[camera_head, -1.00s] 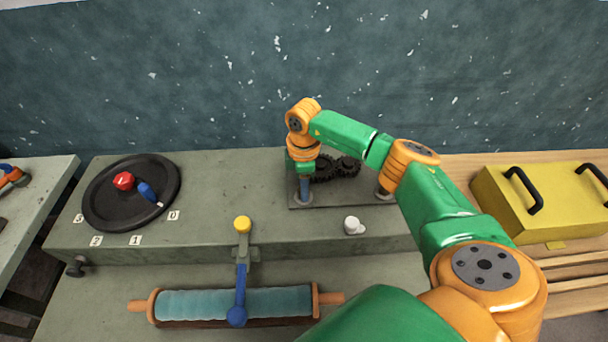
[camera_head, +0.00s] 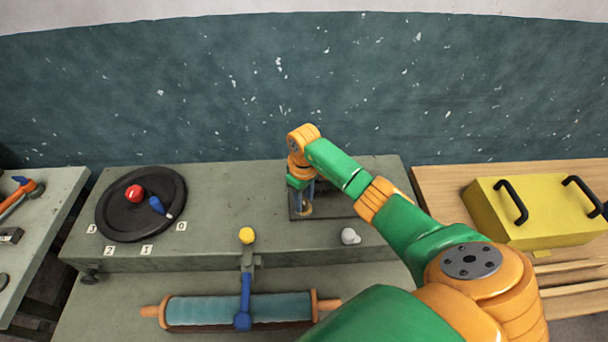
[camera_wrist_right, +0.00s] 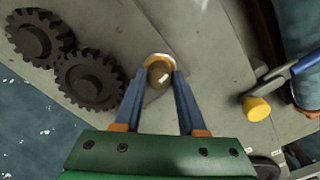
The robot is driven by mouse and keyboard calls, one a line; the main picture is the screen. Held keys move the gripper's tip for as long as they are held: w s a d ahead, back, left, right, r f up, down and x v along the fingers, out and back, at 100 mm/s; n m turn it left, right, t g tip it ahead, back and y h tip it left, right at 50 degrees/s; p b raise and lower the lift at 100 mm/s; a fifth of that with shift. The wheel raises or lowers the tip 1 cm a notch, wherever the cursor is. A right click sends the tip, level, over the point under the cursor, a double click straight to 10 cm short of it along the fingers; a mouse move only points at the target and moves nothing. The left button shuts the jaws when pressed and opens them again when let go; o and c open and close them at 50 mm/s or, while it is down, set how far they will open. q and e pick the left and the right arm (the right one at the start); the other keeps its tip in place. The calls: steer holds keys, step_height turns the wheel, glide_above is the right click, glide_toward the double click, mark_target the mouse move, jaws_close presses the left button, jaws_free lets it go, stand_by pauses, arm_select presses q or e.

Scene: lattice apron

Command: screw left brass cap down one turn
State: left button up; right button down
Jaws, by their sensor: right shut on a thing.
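The left brass cap (camera_wrist_right: 158,73) is a round, brownish cap with a pale rim around it, seen between the fingertips in the right wrist view. In the head view a small brass-coloured part of it (camera_head: 305,211) shows at the fingertips, on the dark plate (camera_head: 325,213). My right gripper (camera_wrist_right: 157,77) has its two blue fingers closed on the cap from both sides; it points down at the plate in the head view (camera_head: 305,203). My right forearm hides much of the plate's right side, and no second cap is visible. My left gripper is out of view.
Two dark gears (camera_wrist_right: 88,80) lie beside the gripper in the wrist view. On the bench stand a white knob (camera_head: 350,236), a yellow-knobbed lever (camera_head: 247,236) and a black wheel (camera_head: 140,232). A blue roller (camera_head: 205,308) lies in front; a yellow box (camera_head: 545,220) stands right.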

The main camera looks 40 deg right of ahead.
mark_target(304, 201)
steer(key=shift+m, duration=0.5)
steer(key=shift+c, duration=2.4)
jaws_free()
step_height(304, 201, up, 7)
steer(key=shift+r+b, duration=0.1)
steer(key=shift+b, duration=0.35)
